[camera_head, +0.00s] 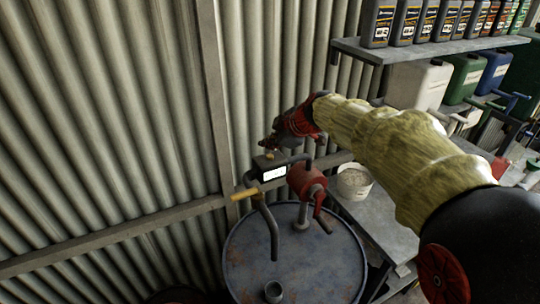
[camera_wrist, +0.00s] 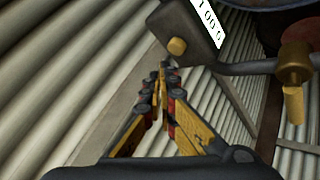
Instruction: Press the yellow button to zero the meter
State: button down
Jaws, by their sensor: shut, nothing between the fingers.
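The meter is a dark box (camera_head: 268,162) with a white display, mounted on the pump above the drum. In the wrist view the meter (camera_wrist: 197,30) is at the top, its display cut off by the frame edge. The yellow button (camera_wrist: 177,46) stands out from the meter's dark face; in the head view it is a small yellowish spot (camera_head: 270,155) on top. My gripper (camera_wrist: 163,66) is shut and empty, its tips just below and left of the button in the wrist view. In the head view my gripper (camera_head: 266,145) is just above the meter. I cannot tell whether they touch.
A red pump (camera_head: 310,182) with a crank stands on the blue drum (camera_head: 325,260) beside the meter. A brass valve (camera_wrist: 294,75) with a yellow lever is at the right. Corrugated wall lies behind. A shelf (camera_head: 440,48) of bottles and a bench with a white tub (camera_head: 354,183) are right.

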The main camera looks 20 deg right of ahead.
aim_at(268, 157)
jog(key=shift+r+p, duration=0.5)
jog(key=shift+r, duration=1.55)
jog(key=s+f+m+g+h+b, duration=0.1)
jog(key=s+f+m+b, duration=0.3)
jog(key=s+f, duration=0.3)
jog(key=s+f+m+g+h+b, duration=0.1)
jog(key=s+f+m+b, duration=0.4)
jog(key=s, duration=1.2)
jog(key=s+f+m+h+b, duration=0.1)
jog(key=s+f+m+b, duration=0.3)
jog(key=s+f, duration=0.6)
jog(key=s+b, duration=0.1)
jog(key=s, duration=0.2)
jog(key=shift+d+m+g+h, duration=0.3)
jog(key=shift+d+g, duration=0.05)
jog(key=shift+g, duration=0.05)
